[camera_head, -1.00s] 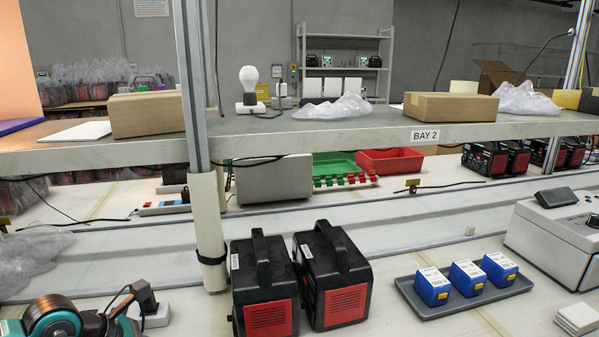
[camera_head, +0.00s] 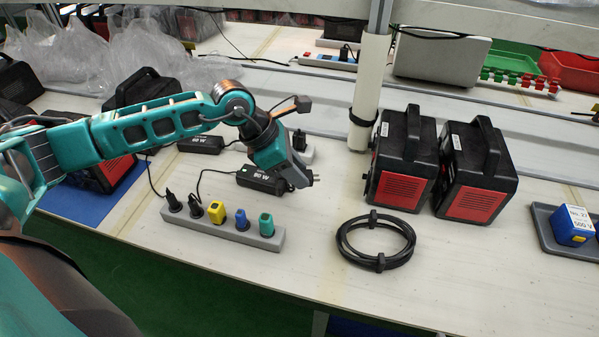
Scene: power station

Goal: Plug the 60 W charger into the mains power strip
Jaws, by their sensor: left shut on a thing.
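My left gripper (camera_head: 301,181) is shut on a small dark thing with short prongs, perhaps a plug, above the bench; the jaws hide most of it. A black charger (camera_head: 262,181) lies just below and left of the gripper, its wattage label hard to read. A second black charger (camera_head: 201,145) lies behind my forearm. A white power strip (camera_head: 326,62) with a blue end and red switch is on the back of the bench, a black plug in it. A white socket block (camera_head: 308,156) with a black plug stands just behind the gripper, partly hidden. My right gripper is not in view.
A grey holder (camera_head: 240,235) with several plugs stands at the front edge. A coiled black cable (camera_head: 376,241) lies right of the gripper. Two black-red power units (camera_head: 405,160) and a white post (camera_head: 370,90) stand behind. The bench between holder and coil is clear.

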